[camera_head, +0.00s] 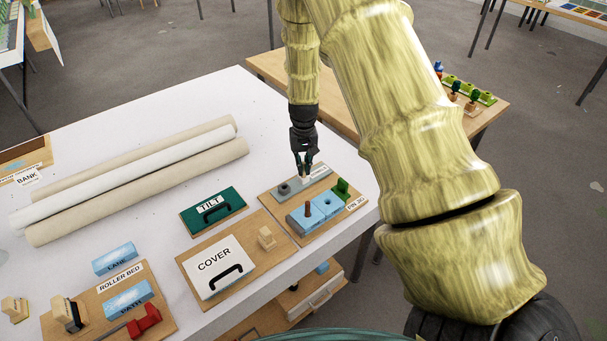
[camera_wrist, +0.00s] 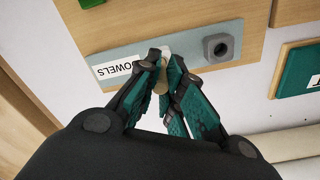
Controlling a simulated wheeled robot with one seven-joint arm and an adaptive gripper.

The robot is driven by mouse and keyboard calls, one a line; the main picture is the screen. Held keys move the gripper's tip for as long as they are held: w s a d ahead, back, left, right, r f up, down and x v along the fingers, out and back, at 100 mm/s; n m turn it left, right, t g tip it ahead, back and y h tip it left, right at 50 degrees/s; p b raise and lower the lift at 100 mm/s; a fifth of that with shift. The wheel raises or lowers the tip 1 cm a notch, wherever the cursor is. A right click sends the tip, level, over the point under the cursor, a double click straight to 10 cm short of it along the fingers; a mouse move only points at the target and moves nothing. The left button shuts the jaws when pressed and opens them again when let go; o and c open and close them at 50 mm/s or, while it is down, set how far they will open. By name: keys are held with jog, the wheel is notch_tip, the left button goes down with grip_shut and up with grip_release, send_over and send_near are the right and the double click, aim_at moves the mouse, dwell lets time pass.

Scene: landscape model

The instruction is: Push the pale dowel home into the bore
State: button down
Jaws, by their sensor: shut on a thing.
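My gripper (camera_head: 304,174) points down over the grey dowel plate (camera_head: 318,180) at the back of the pin jig board. In the wrist view its fingertips (camera_wrist: 164,72) are closed around a small pale dowel (camera_wrist: 163,84), whose lower end is largely hidden by the fingers. Whether the dowel is clear of the plate I cannot tell. Two light-blue blocks stand on the board in front of the plate. The left block (camera_head: 299,222) has a brown peg (camera_head: 308,210) standing in it. The right block (camera_head: 328,208) shows a dark bore (camera_head: 327,201) in its top.
A grey socket (camera_head: 284,188) stands on the plate's left end, and a green block (camera_head: 341,188) right of the blue blocks. The cover board (camera_head: 215,268) and green tilt board (camera_head: 212,212) lie to the left. Long rolls (camera_head: 130,180) lie farther left.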

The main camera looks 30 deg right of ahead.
jog(key=shift+r+p, duration=0.65)
jog(key=shift+r, duration=0.1)
dwell(0.6)
jog(key=shift+r+p, duration=1.35)
jog(key=shift+r, duration=0.5)
